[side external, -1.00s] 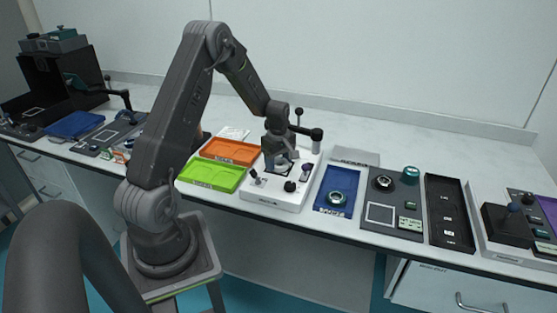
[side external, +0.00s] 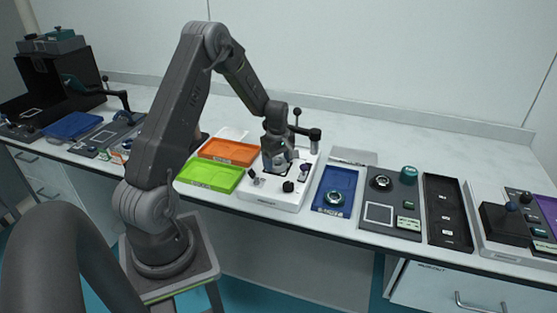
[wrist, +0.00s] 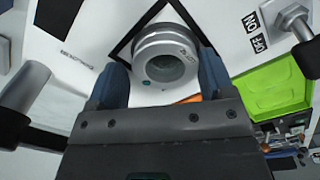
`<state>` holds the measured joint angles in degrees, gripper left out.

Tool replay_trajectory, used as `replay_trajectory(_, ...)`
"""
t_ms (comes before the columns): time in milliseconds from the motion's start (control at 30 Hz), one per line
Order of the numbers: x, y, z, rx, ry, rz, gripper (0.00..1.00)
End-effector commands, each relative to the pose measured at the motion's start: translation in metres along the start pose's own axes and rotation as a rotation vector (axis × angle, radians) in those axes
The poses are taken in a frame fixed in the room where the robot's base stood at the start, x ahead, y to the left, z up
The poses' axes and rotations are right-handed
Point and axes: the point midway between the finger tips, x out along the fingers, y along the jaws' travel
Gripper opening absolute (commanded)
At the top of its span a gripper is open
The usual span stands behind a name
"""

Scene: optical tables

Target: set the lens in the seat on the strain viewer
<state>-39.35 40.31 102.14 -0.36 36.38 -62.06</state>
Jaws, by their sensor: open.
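The strain viewer appears to be the white instrument (side external: 268,203) in the middle of the bench. In the wrist view, the lens (wrist: 167,58) is a round piece in a silver ring, over a black diamond-shaped outline (wrist: 122,46) on the white top. I take this outline to mark the seat. My gripper (wrist: 160,80) is open, with one blue finger on each side of the lens. I cannot tell whether the fingers touch it or whether it lies fully flat. In the side view, my gripper (side external: 276,166) points down over the instrument and hides the lens.
Knobs and a dark-headed post (side external: 316,135) stand on the instrument close to my gripper. Green (side external: 208,177) and orange (side external: 228,150) trays lie left. A blue tray (side external: 345,180) holding another ringed piece (side external: 334,198) lies right, then a grey panel (side external: 405,190) and a black tray (side external: 446,212).

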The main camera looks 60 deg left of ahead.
Motion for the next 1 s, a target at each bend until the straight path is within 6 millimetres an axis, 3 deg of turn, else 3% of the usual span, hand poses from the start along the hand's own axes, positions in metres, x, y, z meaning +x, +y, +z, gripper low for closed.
replay_trajectory(67, -0.003, -0.009, -0.001, 0.008, -0.004, -0.025, 0.87)
replay_trajectory(500, -0.097, -0.004, 0.0, 0.008, -0.004, -0.017, 0.87)
replay_trajectory(767, -0.123, -0.003, 0.003, 0.019, -0.005, -0.016, 0.87)
replay_trajectory(867, -0.139, -0.005, 0.018, 0.089, 0.005, 0.003, 0.87)
replay_trajectory(1000, -0.18, -0.019, 0.069, 0.33, 0.039, 0.067, 0.87)
